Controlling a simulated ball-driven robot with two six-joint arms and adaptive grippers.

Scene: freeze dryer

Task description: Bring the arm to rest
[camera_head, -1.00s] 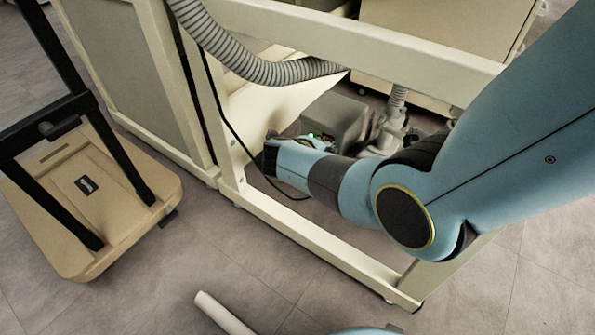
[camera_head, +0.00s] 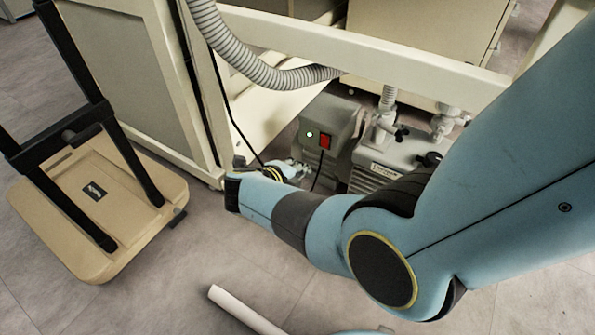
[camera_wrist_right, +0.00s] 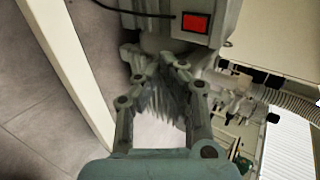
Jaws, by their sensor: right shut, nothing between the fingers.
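My right arm comes in from the right, its blue links crossing in front of the cream frame. The right gripper (camera_head: 290,170) is partly hidden behind the wrist, in front of and beside a grey pump unit (camera_head: 330,124) with a red switch and a lit green light. In the right wrist view the grey fingers (camera_wrist_right: 160,62) come together at their tips with nothing between them. The pump unit's red switch (camera_wrist_right: 196,22) shows just beyond the fingertips, apart from them as far as I can tell. My left gripper is not in view.
The cream frame (camera_head: 400,67) runs above the pumps, with a ribbed grey hose (camera_head: 222,43) hanging from it. A second pump (camera_head: 380,158) stands right of the first. A tan wheeled cart (camera_head: 70,232) stands at left.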

